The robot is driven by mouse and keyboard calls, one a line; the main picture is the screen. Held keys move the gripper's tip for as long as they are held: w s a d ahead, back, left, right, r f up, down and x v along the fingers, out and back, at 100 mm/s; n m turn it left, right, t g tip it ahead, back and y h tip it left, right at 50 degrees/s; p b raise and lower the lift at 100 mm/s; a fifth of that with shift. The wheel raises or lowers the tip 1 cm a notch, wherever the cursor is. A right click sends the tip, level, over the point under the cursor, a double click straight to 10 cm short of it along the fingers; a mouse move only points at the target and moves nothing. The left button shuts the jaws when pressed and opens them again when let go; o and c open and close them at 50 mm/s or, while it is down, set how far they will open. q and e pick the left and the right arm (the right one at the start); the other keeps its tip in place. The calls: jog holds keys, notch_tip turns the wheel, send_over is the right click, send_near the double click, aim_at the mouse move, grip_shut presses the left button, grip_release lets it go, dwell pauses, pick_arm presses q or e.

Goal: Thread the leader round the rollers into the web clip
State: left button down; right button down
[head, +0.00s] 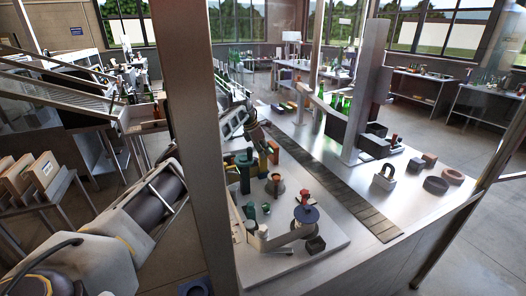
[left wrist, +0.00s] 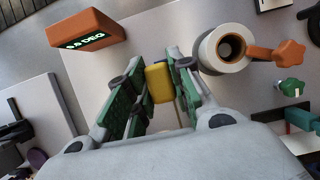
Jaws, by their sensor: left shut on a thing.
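In the left wrist view, my left gripper (left wrist: 157,72) has its two green-padded fingers closed on a small yellow block (left wrist: 159,83). I cannot tell whether this block is the end of the leader. A pale roller or spool (left wrist: 226,48) with a dark core and an orange star knob stands just right of the fingertips, apart from the block. The leader's path and the web clip cannot be made out. My right gripper is not in view.
A green knob (left wrist: 290,87) is at the right. In the head view, a wide pillar (head: 190,120) blocks part of the bench. A dark slatted conveyor (head: 335,185) runs along the bench.

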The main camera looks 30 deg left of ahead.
pick_arm(q)
jog(key=shift+f+b, duration=0.5)
jog(key=shift+f, duration=0.25)
dwell(0.3)
jog(key=c, duration=1.2)
grip_release()
jog(key=shift+o, duration=0.2)
jog(key=shift+r, duration=0.1)
jog(key=v, duration=1.2)
